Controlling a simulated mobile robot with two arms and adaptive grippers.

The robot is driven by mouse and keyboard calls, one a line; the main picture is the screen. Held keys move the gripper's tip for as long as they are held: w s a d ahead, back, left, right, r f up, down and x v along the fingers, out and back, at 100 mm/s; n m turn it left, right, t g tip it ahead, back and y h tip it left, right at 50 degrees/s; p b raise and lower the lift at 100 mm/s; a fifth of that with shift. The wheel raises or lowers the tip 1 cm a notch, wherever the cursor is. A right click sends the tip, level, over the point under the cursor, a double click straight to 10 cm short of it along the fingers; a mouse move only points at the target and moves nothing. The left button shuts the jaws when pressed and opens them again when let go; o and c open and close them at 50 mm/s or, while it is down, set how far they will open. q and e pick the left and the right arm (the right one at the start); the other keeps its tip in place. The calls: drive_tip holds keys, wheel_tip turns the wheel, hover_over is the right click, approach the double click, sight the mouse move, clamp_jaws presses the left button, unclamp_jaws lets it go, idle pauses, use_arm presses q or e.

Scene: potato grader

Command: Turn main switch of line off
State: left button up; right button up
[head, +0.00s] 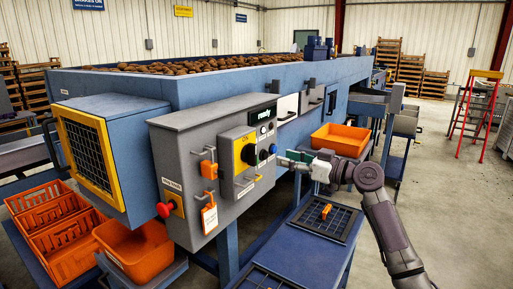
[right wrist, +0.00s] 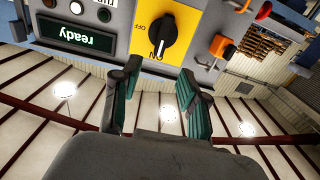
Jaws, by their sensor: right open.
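The main switch is a black rotary knob (right wrist: 162,36) on a yellow plate (right wrist: 186,20) marked OFF and ON. The right wrist view shows it upside down, with the knob's white mark toward ON. In the head view the yellow plate (head: 239,163) sits on the front of a grey control box (head: 180,143), with the black knob (head: 248,153) on it. My right gripper (head: 283,158) is in front of the box, just right of the knob. In the right wrist view its green-lined fingers (right wrist: 159,72) are open, empty and apart from the knob. My left gripper is out of view.
A display (right wrist: 75,36) reads "ready". An orange padlock (head: 209,169), a hanging tag (head: 209,217) and a red mushroom button (head: 165,209) are on the box. An orange crate (head: 341,139) stands behind my right arm. A blue table (head: 310,248) lies below it.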

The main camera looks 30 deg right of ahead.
sight(256, 150)
drive_tip(key=p+x, duration=0.4)
drive_tip(key=x, duration=0.6)
drive_tip(key=shift+s+r, duration=0.1)
drive_tip(key=shift+r, duration=0.05)
drive_tip(key=shift+w+a, duration=0.25)
drive_tip(key=shift+w, duration=0.3)
clamp_jaws()
